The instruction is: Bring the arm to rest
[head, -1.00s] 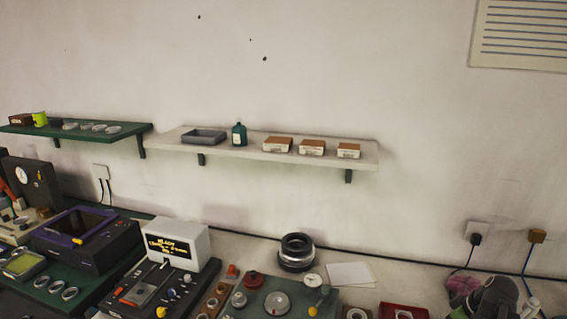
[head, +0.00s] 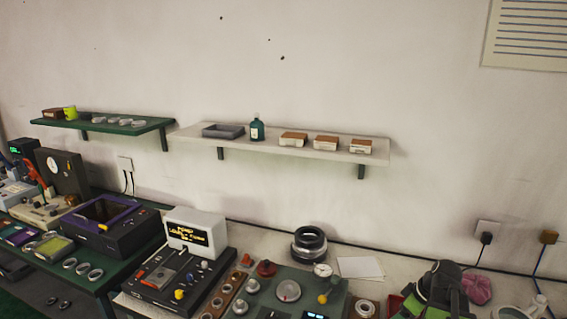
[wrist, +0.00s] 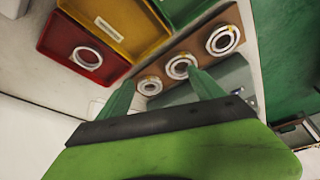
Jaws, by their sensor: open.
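My gripper shows in the wrist view (wrist: 160,95) with its two green fingers spread apart and nothing between them. Beyond the fingertips is a brown strip (wrist: 203,24) carrying bearing rings, among them a white-rimmed ring (wrist: 223,40). In the head view my green and dark arm (head: 440,290) stands at the lower right, and the fingertips cannot be made out there.
A red tray (wrist: 52,50) with one ring and a yellow tray (wrist: 120,20) lie near the strip. The head view shows a grey display box (head: 195,232), a dark ring stack (head: 309,243), and a wall shelf (head: 350,148) with small boxes.

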